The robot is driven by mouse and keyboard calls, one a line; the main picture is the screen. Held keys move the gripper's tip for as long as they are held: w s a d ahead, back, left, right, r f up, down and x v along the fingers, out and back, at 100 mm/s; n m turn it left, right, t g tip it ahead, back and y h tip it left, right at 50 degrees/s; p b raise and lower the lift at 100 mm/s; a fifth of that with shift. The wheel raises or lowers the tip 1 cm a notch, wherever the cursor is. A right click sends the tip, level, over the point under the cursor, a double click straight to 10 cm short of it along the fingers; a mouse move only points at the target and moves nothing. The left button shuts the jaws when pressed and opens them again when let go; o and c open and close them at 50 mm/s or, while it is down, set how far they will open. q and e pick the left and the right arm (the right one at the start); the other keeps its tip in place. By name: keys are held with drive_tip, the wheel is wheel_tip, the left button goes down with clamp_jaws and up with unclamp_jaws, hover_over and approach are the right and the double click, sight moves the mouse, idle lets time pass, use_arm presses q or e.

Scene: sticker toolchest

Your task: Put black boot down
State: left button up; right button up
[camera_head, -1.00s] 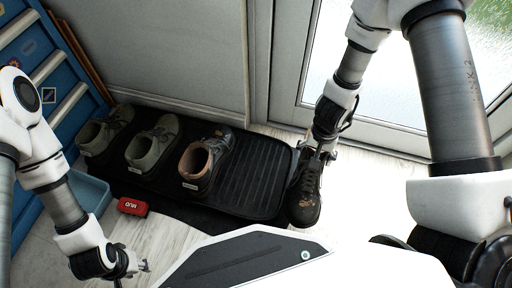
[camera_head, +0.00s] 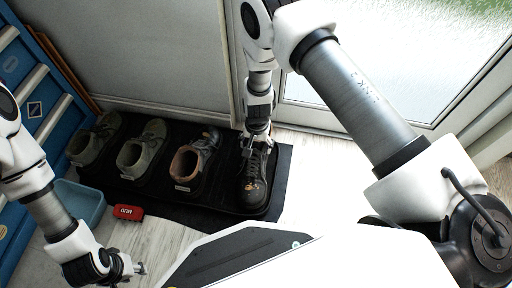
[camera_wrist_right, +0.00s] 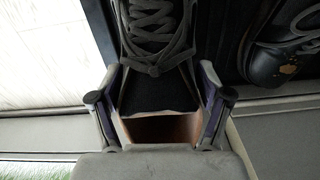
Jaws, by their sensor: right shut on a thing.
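The black boot (camera_head: 254,183) is over the right end of the black mat (camera_head: 281,172), toe toward the front. My right gripper (camera_head: 257,140) is shut on the boot's upper at the heel end. In the right wrist view the fingers of my right gripper (camera_wrist_right: 160,112) clasp both sides of the collar of the laced boot (camera_wrist_right: 155,60). Whether the sole touches the mat is hard to tell. My left gripper (camera_head: 138,270) is low at the front left, away from the shoes; its fingers are too small to judge.
Several other shoes stand in a row left of the boot, the nearest a dark one with a brown collar (camera_head: 193,162). A red item marked MUD (camera_head: 128,213) and a blue tray (camera_head: 82,203) lie in front. A blue chest (camera_head: 45,100) stands left, a wall and glass door behind.

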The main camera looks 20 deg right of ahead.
drive_tip(key=shift+r, duration=0.1)
drive_tip(key=o, duration=1.8)
drive_tip(key=shift+c, duration=0.2)
